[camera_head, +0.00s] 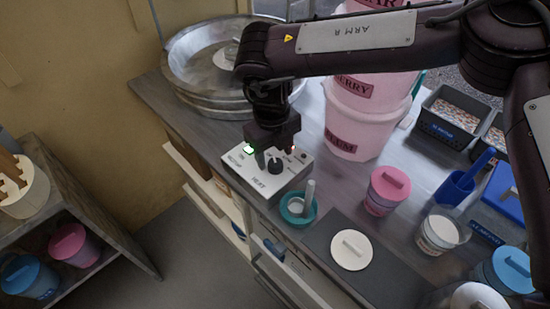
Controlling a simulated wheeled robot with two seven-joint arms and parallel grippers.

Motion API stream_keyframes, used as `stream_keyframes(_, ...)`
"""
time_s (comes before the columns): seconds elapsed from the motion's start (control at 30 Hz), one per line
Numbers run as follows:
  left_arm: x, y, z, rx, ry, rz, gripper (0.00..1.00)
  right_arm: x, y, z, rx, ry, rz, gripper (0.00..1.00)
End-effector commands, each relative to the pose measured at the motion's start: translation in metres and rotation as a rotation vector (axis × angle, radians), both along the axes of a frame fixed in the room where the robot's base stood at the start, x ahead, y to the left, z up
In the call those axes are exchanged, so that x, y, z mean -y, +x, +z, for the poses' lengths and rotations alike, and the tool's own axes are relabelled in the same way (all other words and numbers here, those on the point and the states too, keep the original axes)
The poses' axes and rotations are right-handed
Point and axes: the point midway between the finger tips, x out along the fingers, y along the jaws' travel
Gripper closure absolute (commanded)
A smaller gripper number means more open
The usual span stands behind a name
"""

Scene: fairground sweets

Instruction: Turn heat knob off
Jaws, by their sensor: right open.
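A small white control box (243,184) labelled HEAT sits near the table's left front edge. It has a black knob (275,166) on top, a green lit light (248,149) and printed marks around it. My right gripper (272,157) points down right over the box, with its fingers at the knob. Its jaws are open; I cannot tell whether the fingers touch the knob. The gripper hides part of the box's top and back edge. My left gripper does not show.
A metal candyfloss pan (186,68) stands behind the box. Pink stacked tubs (350,122), a pink lidded pot (385,190) and a blue holder (452,188) stand further right. A shelf (110,225) is at left.

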Motion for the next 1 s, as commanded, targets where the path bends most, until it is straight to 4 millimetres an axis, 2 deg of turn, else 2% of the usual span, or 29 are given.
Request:
stream_keyframes(0.2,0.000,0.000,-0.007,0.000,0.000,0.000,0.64,-0.001,0.000,0.036,0.004,0.000,0.000,0.45)
stream_keyframes(0.33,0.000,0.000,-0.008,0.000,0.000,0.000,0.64,-0.002,-0.001,0.048,0.001,0.000,0.000,0.45)
stream_keyframes(1.0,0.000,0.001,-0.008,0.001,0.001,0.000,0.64,-0.002,-0.002,0.051,-0.001,-0.001,0.001,0.45)
